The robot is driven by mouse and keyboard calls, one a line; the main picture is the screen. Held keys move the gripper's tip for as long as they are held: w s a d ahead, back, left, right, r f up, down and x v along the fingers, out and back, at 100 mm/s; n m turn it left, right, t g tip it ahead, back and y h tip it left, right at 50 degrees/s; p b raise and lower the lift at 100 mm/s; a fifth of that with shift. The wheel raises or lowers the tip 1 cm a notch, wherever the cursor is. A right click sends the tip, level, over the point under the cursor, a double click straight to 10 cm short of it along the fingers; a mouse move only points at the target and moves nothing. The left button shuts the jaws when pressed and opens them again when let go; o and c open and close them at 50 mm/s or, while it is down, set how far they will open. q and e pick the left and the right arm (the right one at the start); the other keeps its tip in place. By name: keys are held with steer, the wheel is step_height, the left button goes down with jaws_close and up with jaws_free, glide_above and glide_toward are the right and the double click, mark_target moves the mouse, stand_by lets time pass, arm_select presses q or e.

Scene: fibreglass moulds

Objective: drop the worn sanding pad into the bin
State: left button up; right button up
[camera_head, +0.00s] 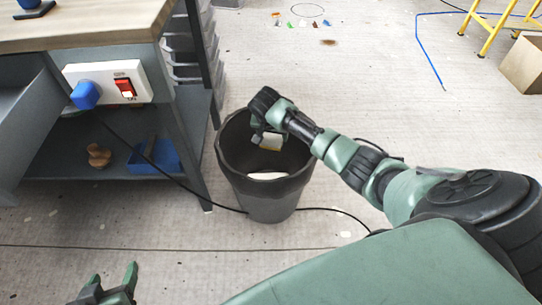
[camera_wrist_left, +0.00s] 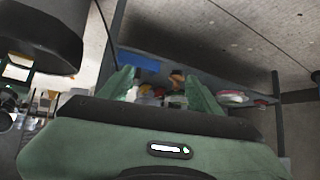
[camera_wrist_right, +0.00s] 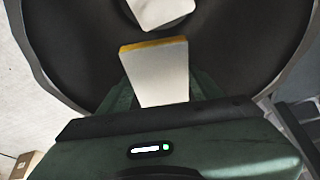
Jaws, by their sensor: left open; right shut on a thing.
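The sanding pad (camera_head: 271,142) is a small pale block with a yellow edge. My right gripper (camera_head: 262,138) is shut on it and holds it inside the mouth of the dark bin (camera_head: 265,205). In the right wrist view the pad (camera_wrist_right: 158,72) sticks out from between the fingers of the right gripper (camera_wrist_right: 160,98), above the bin's dark interior (camera_wrist_right: 80,50). A white piece (camera_head: 267,176) lies lower in the bin. My left gripper (camera_head: 115,283) is open and empty at the bottom left; its fingers also show in the left wrist view (camera_wrist_left: 160,90).
A workbench (camera_head: 100,32) with a switch box (camera_head: 108,82) and blue plug stands left of the bin. Its lower shelf holds a blue tray (camera_head: 155,157). A black cable (camera_head: 335,211) crosses the floor behind and beside the bin. Floor right of the bin is mostly clear.

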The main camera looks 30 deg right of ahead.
steer(key=o, duration=1.4)
steer(key=p+v, duration=0.2)
steer(key=v, duration=0.3)
steer(key=shift+r+p, duration=0.25)
steer(key=shift+p, duration=0.05)
steer(key=shift+s+a+r+p, duration=0.2)
steer(key=shift+a+r+p, duration=0.1)
steer(key=shift+r, duration=0.3)
steer(key=shift+s+a+r, duration=0.1)
steer(key=shift+s+r, duration=0.1)
steer(key=shift+r, duration=0.25)
arm_select(q)
steer(key=s+a+f+g, duration=0.1)
steer(key=s+g, duration=0.2)
steer(key=s, duration=0.2)
steer(key=s+a+f+g+y, duration=0.1)
steer(key=s+a+f+g, duration=0.1)
steer(key=s, duration=0.4)
steer(key=shift+a+f+g+y, duration=0.25)
steer(key=shift+g+y, duration=0.05)
steer(key=shift+g, duration=0.2)
steer(key=shift+w, duration=0.1)
